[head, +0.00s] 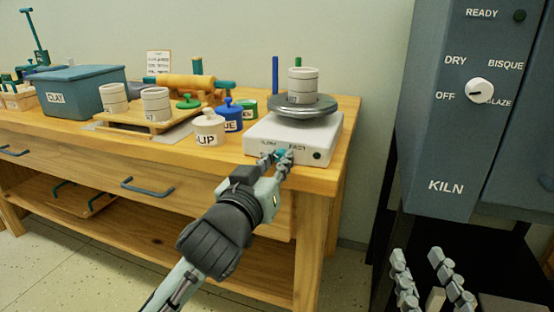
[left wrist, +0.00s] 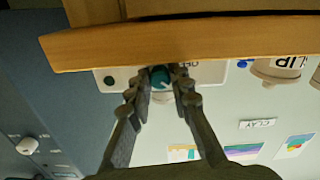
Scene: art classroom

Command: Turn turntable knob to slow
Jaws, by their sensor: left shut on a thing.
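The turntable (head: 262,129) is a white box with a round grey metal plate (head: 300,107) on top, near the right end of the wooden table. Its front face has a teal knob (head: 279,155) with lettering above it, partly hidden by my fingers. The knob also shows in the left wrist view (left wrist: 159,77). My left gripper (head: 277,158) is shut on the knob, with a finger on each side of it. The knob's pointer cannot be made out. My right gripper (head: 432,278) is at the bottom right with its fingers apart, empty, away from the turntable.
A stacked white cylinder (head: 302,86) stands on the plate. Jars marked SLIP (head: 209,130) and blue (head: 229,116) stand left of the turntable. The clay box (head: 84,93) is further left. The kiln panel (head: 465,150) with a white knob (head: 480,91) rises at right.

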